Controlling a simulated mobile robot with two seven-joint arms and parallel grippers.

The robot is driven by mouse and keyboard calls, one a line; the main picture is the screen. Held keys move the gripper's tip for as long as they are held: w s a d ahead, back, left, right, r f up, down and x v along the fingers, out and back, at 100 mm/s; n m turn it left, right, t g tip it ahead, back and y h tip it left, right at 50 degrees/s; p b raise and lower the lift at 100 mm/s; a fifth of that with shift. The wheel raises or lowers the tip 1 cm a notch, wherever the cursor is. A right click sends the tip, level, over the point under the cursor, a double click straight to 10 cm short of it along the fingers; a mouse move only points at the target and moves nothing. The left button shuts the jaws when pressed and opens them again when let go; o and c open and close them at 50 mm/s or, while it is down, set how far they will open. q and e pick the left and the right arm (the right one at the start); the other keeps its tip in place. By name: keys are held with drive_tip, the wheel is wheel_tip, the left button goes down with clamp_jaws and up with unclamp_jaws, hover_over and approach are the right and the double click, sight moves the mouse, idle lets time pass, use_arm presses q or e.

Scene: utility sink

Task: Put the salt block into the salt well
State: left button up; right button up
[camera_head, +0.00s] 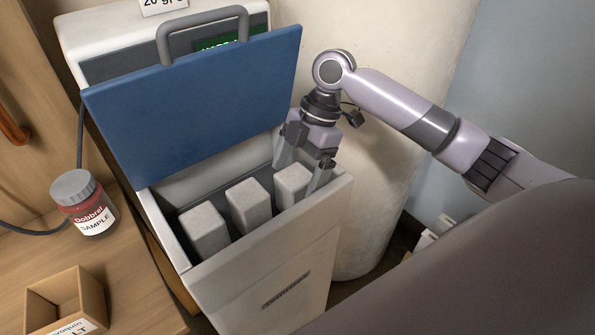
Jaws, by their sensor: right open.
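The white water softener has an open salt well (176,252) at its front, with its blue lid (195,105) raised. Three pale salt blocks stand upright in a row inside: a left block (205,230), a middle block (249,204) and a right block (293,184). My right gripper (302,166) points down at the right end of the well. It is open, with one finger behind and one to the right of the right block's top. I cannot tell whether the fingers touch it. The lower parts of the blocks are hidden by the well's walls. My left gripper is out of view.
A sample jar (86,203) and a small open wooden box (65,300) with a partly readable label stand on the wooden counter (130,275) at left. A large cream cylinder (375,190) stands behind and right of the softener. The lid has a grey handle (203,32).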

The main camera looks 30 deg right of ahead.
drive_tip(key=p+v, duration=0.1)
drive_tip(key=v, duration=1)
drive_tip(key=shift+d+r, duration=0.1)
drive_tip(key=shift+r, duration=0.25)
